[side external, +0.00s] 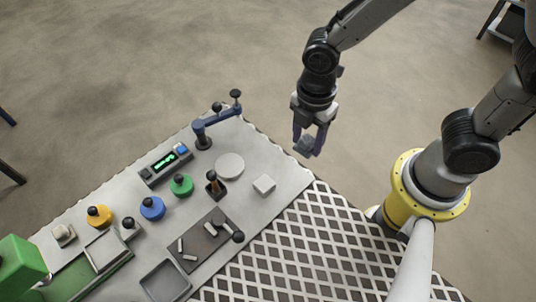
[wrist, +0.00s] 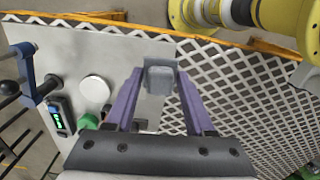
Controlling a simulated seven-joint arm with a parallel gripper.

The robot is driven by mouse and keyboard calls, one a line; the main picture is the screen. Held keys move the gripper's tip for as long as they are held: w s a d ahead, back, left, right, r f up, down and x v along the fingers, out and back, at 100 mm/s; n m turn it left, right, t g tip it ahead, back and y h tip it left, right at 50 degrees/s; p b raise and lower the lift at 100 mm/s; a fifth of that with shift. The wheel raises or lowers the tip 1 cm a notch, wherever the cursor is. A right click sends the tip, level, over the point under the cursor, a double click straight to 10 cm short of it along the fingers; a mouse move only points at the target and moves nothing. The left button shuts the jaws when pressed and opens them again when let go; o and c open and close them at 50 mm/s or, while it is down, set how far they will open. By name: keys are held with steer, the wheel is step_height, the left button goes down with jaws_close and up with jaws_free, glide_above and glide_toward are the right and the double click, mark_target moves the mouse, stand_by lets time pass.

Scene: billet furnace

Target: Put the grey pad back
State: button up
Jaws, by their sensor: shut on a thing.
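My gripper (side external: 309,138) is above the right end of the light grey table (side external: 285,205), near its corner. It is shut on a small grey block, which I take to be the grey pad (side external: 304,146). In the wrist view the grey pad (wrist: 160,82) sits between the two purple fingers of my gripper (wrist: 160,74). A gap of air shows between the pad and the table in the side view.
A blue crank arm (side external: 218,121) stands at the far edge. A dark post (side external: 214,184), a green knob (side external: 181,185), a display box (side external: 165,163) and a dark tray with small pale bars (side external: 207,240) stand further left. A diamond-pattern grating (side external: 320,240) runs along the near side.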

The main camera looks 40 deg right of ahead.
steer(key=s+d+r, duration=0.2)
steer(key=s+d, duration=0.1)
steer(key=s, duration=0.1)
glide_above(269, 156)
steer(key=shift+m, duration=0.4)
step_height(269, 156, down, 10)
steer(key=shift+s+r, duration=0.15)
steer(key=shift+r, duration=0.1)
steer(key=shift+w+f, duration=0.2)
steer(key=shift+f, duration=1.45)
steer(key=shift+f, duration=0.2)
steer(key=o, duration=1.3)
steer(key=shift+r, duration=0.1)
